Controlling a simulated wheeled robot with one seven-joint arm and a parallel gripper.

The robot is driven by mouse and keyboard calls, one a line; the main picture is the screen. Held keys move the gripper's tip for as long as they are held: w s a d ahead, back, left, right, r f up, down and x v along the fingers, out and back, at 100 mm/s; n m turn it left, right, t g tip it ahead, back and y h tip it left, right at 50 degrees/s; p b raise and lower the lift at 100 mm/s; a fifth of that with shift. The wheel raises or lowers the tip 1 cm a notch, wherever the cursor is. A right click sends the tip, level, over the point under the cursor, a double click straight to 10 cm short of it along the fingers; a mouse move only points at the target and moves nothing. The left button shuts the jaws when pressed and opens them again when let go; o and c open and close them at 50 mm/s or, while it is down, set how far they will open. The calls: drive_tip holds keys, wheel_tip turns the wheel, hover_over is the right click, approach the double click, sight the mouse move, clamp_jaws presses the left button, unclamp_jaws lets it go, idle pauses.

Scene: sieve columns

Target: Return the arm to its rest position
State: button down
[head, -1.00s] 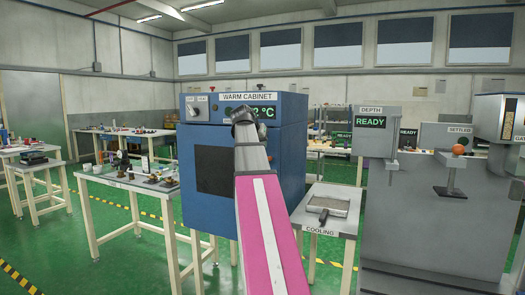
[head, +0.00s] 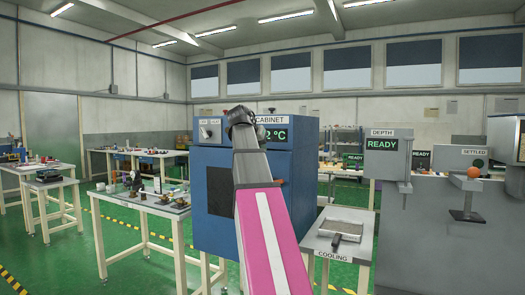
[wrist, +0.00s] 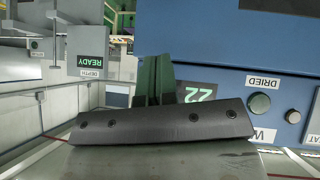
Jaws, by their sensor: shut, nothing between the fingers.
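My arm, pink with a white stripe, reaches up the middle of the head view. Its dark end, my gripper (head: 240,118), is raised in front of the blue warm cabinet (head: 216,228) and hides part of its front and label. In the wrist view two dark green fingers (wrist: 153,82) stand close together beyond a dark bar, with nothing seen between them. The cabinet (wrist: 240,32) fills the upper right of that view, tilted by the camera's roll. Its green readout is partly covered by the gripper.
A cooling table (head: 323,255) with a shallow tray (head: 343,232) stands right of the cabinet. A grey machine with a READY display (head: 383,145) and an orange ball (head: 473,172) is at far right. A cluttered workbench (head: 150,208) stands left. Green floor shows between them.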

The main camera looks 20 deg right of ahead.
drive_tip(key=w+a+f+n+y, duration=0.15)
drive_tip(key=a+f, duration=0.25)
drive_tip(key=f, duration=0.8)
drive_tip(key=a+f+n+g+y, duration=0.15)
drive_tip(key=a+f, duration=0.25)
drive_tip(key=f, duration=0.8)
drive_tip(key=w+a+f+n+t+y, duration=0.1)
drive_tip(key=a+f+n, duration=0.25)
drive_tip(key=f, duration=0.85)
drive_tip(key=s+a+f+n+g+y, duration=0.1)
drive_tip(key=s+a+f, duration=0.3)
drive_tip(key=f, duration=0.5)
drive_tip(key=s+a+f+n+g+y, duration=0.1)
drive_tip(key=s+a+f, duration=0.4)
drive_tip(key=f, duration=0.5)
drive_tip(key=s+a+f+n+g+y, duration=0.1)
drive_tip(key=s+a+f, duration=0.3)
drive_tip(key=f, duration=0.6)
drive_tip(key=s+y, duration=0.1)
drive_tip(key=s, duration=0.1)
drive_tip(key=shift+s+a, duration=0.3)
drive_tip(key=shift+s, duration=0.05)
drive_tip(key=shift+g, duration=0.25)
